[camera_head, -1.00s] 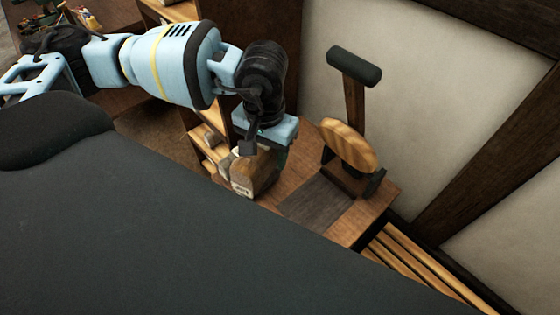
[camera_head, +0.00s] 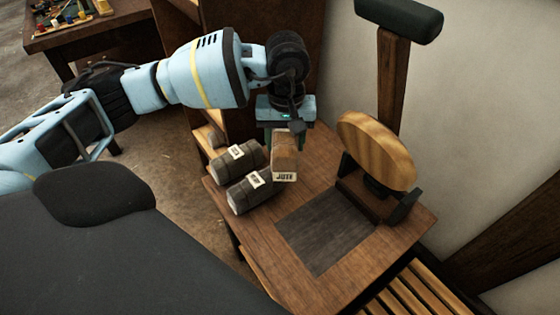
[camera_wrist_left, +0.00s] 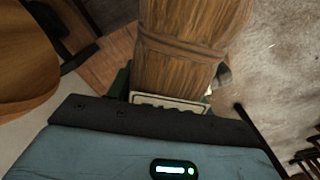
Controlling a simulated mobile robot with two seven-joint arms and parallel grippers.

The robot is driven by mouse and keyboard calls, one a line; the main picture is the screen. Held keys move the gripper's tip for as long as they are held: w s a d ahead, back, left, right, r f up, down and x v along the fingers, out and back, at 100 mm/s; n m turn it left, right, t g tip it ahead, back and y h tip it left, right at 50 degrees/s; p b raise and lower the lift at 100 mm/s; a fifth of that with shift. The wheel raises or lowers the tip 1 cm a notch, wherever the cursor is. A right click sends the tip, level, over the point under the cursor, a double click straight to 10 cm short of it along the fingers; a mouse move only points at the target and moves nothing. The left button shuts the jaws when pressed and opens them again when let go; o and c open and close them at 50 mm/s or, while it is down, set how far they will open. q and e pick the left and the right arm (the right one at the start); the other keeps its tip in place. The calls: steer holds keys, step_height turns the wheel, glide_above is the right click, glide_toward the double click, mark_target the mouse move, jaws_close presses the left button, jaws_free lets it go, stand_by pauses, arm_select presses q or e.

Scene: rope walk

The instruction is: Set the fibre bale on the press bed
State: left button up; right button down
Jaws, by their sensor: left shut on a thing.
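My left gripper (camera_head: 285,128) points down and is shut on the fibre bale (camera_head: 284,157), a brown block with a pale label on its lower front. In the left wrist view the bale (camera_wrist_left: 180,55) shows fibrous brown sides and a cord around it; the label is partly hidden by the gripper body. The press bed appears to be the dark square (camera_head: 322,232) set in the wooden table top. It is bare. The bale is behind and left of it in the head view; its height above the table is hard to tell. My right gripper is out of view.
Two dark grey labelled bales (camera_head: 236,160) lie on the table (camera_head: 290,290) just left of the held bale. A round wooden disc (camera_head: 377,150) on a dark stand rises at the bed's right. Behind it stands a post with a padded top (camera_head: 400,18). A slatted bench (camera_head: 415,290) is at lower right.

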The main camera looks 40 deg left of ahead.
arm_select(q)
steer(key=w+a+f+n+b, duration=0.7)
steer(key=w+a+f+b, duration=0.1)
steer(key=b, duration=0.5)
steer(key=shift+w+f+b, duration=0.15)
steer(key=shift+w+b, duration=0.15)
steer(key=shift+w, duration=0.6)
steer(key=shift+f, duration=0.1)
